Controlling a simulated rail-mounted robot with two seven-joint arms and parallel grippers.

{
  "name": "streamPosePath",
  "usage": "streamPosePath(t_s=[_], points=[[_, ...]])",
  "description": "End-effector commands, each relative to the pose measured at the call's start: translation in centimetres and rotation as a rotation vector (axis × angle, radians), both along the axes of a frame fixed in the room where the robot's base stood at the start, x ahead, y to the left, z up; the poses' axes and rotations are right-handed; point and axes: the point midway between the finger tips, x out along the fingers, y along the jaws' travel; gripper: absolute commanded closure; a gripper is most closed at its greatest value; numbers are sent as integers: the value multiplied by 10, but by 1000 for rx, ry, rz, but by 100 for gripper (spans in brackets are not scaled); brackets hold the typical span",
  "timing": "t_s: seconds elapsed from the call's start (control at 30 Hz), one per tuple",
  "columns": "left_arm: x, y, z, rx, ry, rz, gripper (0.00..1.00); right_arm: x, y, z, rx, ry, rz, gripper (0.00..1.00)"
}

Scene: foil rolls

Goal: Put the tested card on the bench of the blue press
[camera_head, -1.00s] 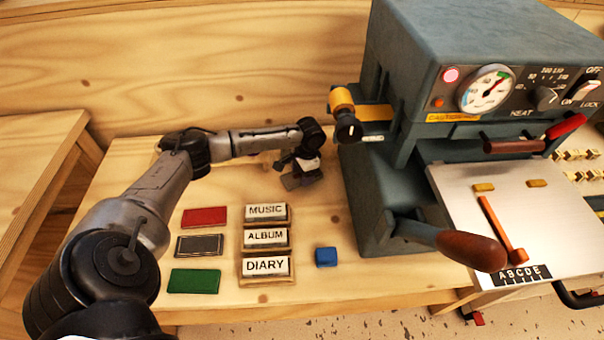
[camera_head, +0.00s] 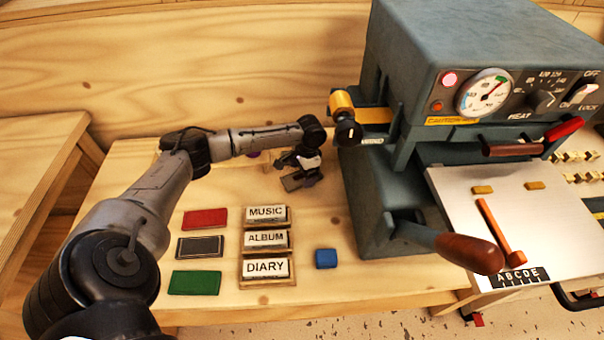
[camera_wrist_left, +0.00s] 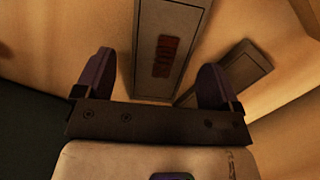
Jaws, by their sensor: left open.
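My left gripper (camera_head: 298,181) is over the table just left of the press. In the left wrist view its two dark fingers (camera_wrist_left: 155,78) are apart. A long grey piece with a dark reddish mark (camera_wrist_left: 168,25) lies between and beyond them, and I cannot tell whether it is the tested card. A second grey piece (camera_wrist_left: 240,72) lies at an angle by the right finger. My right gripper is not in view.
The press's wooden-ended lever (camera_head: 470,252) juts forward.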

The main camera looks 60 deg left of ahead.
Motion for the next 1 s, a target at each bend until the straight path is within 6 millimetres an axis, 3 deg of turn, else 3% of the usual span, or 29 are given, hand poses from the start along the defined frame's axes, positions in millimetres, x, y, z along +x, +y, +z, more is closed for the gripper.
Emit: streamPosePath(t_s=[0.2,0.5,0.7,1.0], points=[[7,0,46,0,-4,1,11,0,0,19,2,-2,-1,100],[14,0,91,0,-1,1,11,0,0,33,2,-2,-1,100],[16,-1,104,0,0,1,11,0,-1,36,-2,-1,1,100],[16,-1,106,0,0,0,11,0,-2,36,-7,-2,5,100]])
